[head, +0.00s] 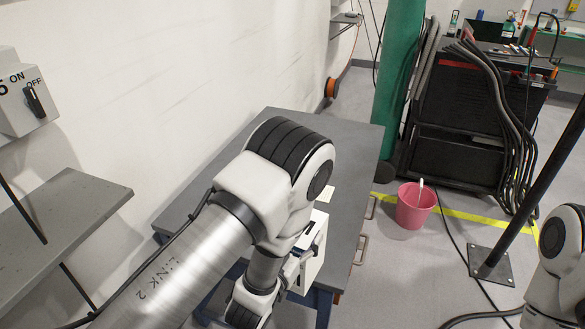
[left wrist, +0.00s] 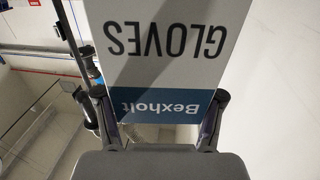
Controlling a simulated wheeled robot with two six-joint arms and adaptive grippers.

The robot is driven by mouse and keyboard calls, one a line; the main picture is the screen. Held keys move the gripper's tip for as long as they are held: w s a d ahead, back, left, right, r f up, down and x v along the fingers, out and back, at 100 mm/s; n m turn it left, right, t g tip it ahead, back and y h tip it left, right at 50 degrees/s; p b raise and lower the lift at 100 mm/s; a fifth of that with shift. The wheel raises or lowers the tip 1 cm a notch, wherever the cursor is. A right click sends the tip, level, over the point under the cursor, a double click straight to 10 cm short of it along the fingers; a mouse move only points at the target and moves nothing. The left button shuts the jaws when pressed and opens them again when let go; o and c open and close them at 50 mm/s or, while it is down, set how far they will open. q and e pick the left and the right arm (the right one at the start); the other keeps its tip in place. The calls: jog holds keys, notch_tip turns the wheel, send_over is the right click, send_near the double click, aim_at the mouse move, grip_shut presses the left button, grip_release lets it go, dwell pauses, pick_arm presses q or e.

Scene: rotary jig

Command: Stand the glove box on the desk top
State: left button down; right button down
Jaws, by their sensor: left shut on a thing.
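The glove box (head: 313,250) is white, partly hidden behind my left arm in the head view. In the left wrist view the glove box (left wrist: 165,55) fills the middle, with "GLOVES" and a blue "Bexholt" band reading upside down. My left gripper (left wrist: 160,104) is shut on it, one finger on each side. In the head view the gripper (head: 290,272) is mostly hidden by the arm. The grey desk top (head: 352,140) lies behind and beside the arm; the box shows near its right edge. I cannot tell whether they touch. My right gripper is out of view.
A grey shelf (head: 65,225) and a switch box (head: 25,95) are on the left wall. A pink bucket (head: 416,208) stands on the floor right of the desk, near a black cart (head: 465,120). The desk top's far part is mostly clear.

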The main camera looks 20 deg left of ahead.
pick_arm(q)
jog(key=shift+a+r+n+y, duration=0.7)
jog(key=shift+a+y, duration=0.1)
jog(key=shift+y, duration=0.3)
jog(key=shift+w+a, duration=0.15)
jog(key=shift+a, duration=0.1)
jog(key=w+a+f+b, duration=0.2)
jog(key=w, duration=0.5)
jog(key=w+a+f+b, duration=0.2)
jog(key=w+f+b, duration=0.1)
jog(key=w, duration=0.5)
jog(key=shift+a+b, duration=0.3)
jog(key=shift+b, duration=0.05)
jog(key=shift+c, duration=0.4)
grip_release()
jog(key=shift+s, duration=0.1)
